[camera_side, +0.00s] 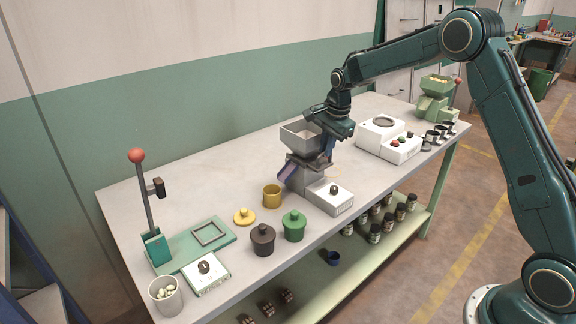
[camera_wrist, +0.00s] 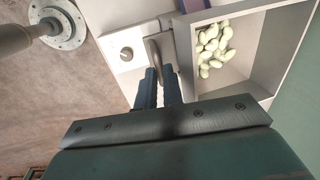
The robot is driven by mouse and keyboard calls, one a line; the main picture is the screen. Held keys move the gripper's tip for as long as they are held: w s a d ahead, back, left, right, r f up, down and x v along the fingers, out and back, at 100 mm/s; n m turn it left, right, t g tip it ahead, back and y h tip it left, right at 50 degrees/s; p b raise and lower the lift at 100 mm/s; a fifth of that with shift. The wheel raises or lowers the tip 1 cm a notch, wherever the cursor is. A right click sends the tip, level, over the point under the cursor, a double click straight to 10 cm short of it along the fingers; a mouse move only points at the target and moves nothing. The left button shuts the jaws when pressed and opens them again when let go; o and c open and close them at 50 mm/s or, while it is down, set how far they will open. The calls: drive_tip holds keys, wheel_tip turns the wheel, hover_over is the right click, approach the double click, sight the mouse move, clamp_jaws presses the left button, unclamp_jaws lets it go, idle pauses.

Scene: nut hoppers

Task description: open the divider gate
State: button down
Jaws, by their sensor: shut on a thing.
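A grey hopper (camera_side: 300,136) stands on a grey stand at the middle of the bench, with a purple chute (camera_side: 289,172) at its lower left. My gripper (camera_side: 328,150) is at the hopper's right side, pointing down. In the wrist view the hopper (camera_wrist: 283,50) is open-topped, with pale green nuts (camera_wrist: 212,48) at its bottom. My gripper also shows there (camera_wrist: 160,72), its dark blue fingers shut on a grey-brown handle (camera_wrist: 153,52) just outside the hopper wall. The gate plate itself is hidden, so I cannot tell how far open it is.
A white control box (camera_side: 331,196) with a dark knob stands in front of the hopper. A yellow cup (camera_side: 272,196), green pot (camera_side: 294,225) and dark pot (camera_side: 263,239) are to the left. A white machine (camera_side: 386,138) stands to the right. The bench's front left is crowded.

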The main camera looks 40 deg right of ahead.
drive_tip(key=shift+s, duration=2)
drive_tip(key=c, duration=1.8)
unclamp_jaws()
drive_tip(key=shift+r, duration=0.15)
wheel_tip(320, 180, up, 13)
drive_tip(key=s, duration=0.2)
drive_tip(key=shift+s+r, duration=0.15)
drive_tip(key=shift+s, duration=0.2)
drive_tip(key=shift+r, duration=0.1)
